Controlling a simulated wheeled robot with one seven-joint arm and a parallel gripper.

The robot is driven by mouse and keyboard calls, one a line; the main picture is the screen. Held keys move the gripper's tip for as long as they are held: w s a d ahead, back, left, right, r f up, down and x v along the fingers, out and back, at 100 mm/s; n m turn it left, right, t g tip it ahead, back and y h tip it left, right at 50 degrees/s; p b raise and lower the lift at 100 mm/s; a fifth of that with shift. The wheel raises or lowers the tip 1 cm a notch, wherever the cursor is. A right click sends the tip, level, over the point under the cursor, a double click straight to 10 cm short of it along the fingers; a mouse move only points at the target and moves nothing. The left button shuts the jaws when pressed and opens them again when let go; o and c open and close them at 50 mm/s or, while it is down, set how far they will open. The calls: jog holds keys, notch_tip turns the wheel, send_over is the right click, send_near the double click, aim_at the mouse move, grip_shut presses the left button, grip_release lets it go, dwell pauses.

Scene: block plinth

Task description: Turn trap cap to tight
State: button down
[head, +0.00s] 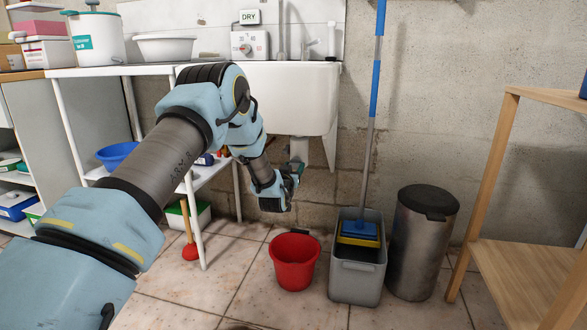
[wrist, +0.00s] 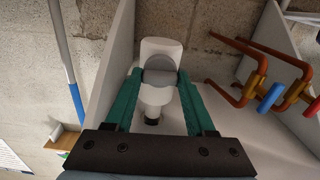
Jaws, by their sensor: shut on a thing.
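The drain trap under the sink is white in the wrist view (wrist: 157,95), with a grey round cap (wrist: 160,64) on it. My gripper (wrist: 160,76) has its two teal fingers on either side of the cap, and it is shut on it. In the head view my gripper (head: 291,178) is raised under the sink, just below the grey trap pipe (head: 298,150). There the cap is hidden by my gripper. No tight mark on the cap can be made out.
The white sink (head: 290,100) hangs above. In the wrist view, copper pipes (wrist: 240,58) with a blue valve handle (wrist: 270,98) and a red one stand to the right. A red bucket (head: 295,262), a grey mop bucket (head: 357,280) and a metal bin (head: 422,245) stand on the floor.

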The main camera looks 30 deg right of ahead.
jog(key=shift+m, duration=0.3)
dwell(0.4)
jog(key=shift+c, duration=1.2)
grip_release()
jog(key=p+v, duration=0.2)
jog(key=v, duration=0.8)
jog(key=shift+s+a, duration=0.25)
jog(key=shift+s, duration=0.05)
